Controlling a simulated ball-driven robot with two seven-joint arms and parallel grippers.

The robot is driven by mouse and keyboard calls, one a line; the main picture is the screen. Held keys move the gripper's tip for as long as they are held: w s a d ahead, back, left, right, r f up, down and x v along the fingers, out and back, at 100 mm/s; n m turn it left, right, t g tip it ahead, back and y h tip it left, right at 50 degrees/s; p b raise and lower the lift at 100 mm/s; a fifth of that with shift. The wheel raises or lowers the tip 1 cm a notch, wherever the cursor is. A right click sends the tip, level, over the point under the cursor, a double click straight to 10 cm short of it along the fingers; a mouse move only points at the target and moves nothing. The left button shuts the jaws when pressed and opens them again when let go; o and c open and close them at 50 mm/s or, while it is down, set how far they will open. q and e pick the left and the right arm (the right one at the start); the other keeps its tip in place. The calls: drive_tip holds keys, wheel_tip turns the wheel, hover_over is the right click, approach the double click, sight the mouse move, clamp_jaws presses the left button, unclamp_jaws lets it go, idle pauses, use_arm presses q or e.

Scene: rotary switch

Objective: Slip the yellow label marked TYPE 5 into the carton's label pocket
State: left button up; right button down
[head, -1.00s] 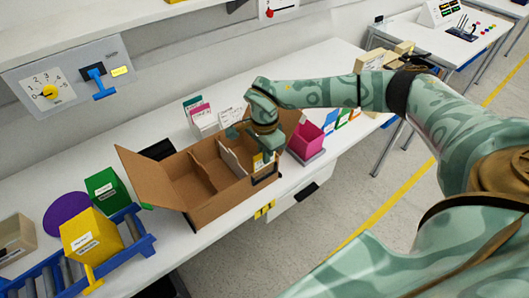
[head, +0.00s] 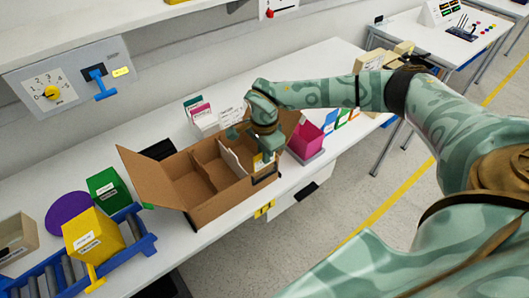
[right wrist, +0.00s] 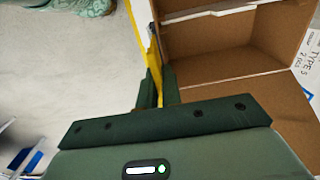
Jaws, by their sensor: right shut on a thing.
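The brown carton (head: 225,205) stands open on the bench, with dividers inside and a flap raised at its left. My right gripper (head: 262,158) is at the carton's right front wall, shut on the yellow label. The yellow label (head: 259,163) is upright near the dark-edged label pocket (head: 265,180) on that wall. In the right wrist view the label (right wrist: 152,45) shows edge-on between the fingers, close along the carton wall (right wrist: 220,45). I cannot read its marking or tell whether its lower edge is in the pocket. My left gripper is out of view.
A magenta bin (head: 304,139) stands just right of the carton. A green box (head: 106,188) and a yellow box (head: 92,237) by a blue roller conveyor (head: 140,243) are at the left. Open floor lies before the bench.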

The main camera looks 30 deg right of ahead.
sight(264, 166)
drive_tip(key=shift+f+b, duration=0.9)
drive_tip(key=shift+f, duration=0.75)
drive_tip(key=c, duration=1.5)
unclamp_jaws()
drive_tip(key=shift+r, duration=0.1)
wheel_tip(264, 166, up, 16)
drive_tip(key=p, duration=0.2)
